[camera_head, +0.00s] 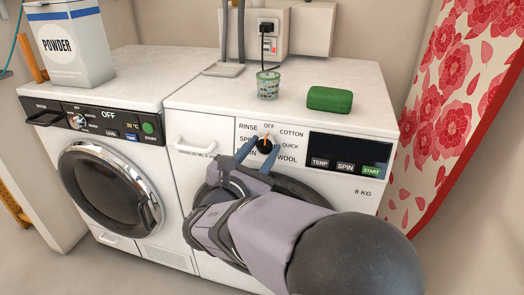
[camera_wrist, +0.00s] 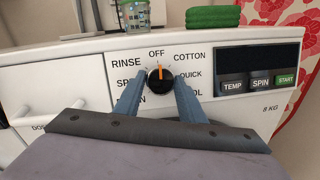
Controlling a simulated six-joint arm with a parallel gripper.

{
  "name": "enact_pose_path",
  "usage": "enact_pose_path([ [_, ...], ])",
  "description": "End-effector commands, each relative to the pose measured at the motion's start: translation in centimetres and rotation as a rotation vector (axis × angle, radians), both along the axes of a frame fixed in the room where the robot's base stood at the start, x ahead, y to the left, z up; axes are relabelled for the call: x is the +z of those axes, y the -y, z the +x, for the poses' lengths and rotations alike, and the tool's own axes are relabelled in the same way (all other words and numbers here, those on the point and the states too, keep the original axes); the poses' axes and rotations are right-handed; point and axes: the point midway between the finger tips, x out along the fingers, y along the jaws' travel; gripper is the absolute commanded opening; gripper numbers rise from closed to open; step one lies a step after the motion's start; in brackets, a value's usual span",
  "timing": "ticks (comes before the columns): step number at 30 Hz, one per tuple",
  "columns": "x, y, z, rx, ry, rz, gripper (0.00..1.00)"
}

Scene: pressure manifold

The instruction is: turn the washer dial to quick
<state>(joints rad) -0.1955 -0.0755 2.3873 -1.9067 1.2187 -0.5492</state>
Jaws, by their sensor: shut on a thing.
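The washer (camera_head: 350,205) is the white machine on the right. Its dial (camera_wrist: 160,82) is a small black knob with an orange pointer that stands upright toward OFF. RINSE and other partly hidden labels lie to the left of the dial; COTTON, QUICK (camera_wrist: 191,75) and a partly covered WOOL lie to the right. My gripper (camera_head: 265,144) reaches up from below with one blue-grey finger on each side of the dial, shut on it. In the wrist view my gripper (camera_wrist: 160,79) covers parts of the lower labels.
A dark display with TEMP, SPIN and START buttons (camera_head: 371,170) is right of the dial. A green soap-like block (camera_head: 330,99) and a patterned cup (camera_head: 268,86) stand on the washer top. Another machine (camera_head: 75,105) with a POWDER box (camera_head: 68,45) is at left; a floral curtain (camera_head: 450,100) hangs at right.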

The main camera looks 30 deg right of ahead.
Motion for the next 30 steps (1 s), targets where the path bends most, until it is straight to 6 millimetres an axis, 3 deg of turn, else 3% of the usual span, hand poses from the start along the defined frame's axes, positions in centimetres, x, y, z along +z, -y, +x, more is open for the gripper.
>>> enact_pose_path([
  [30, 0.12, -0.12, 0.21, -0.210, 0.590, 0.591, 0.14],
])
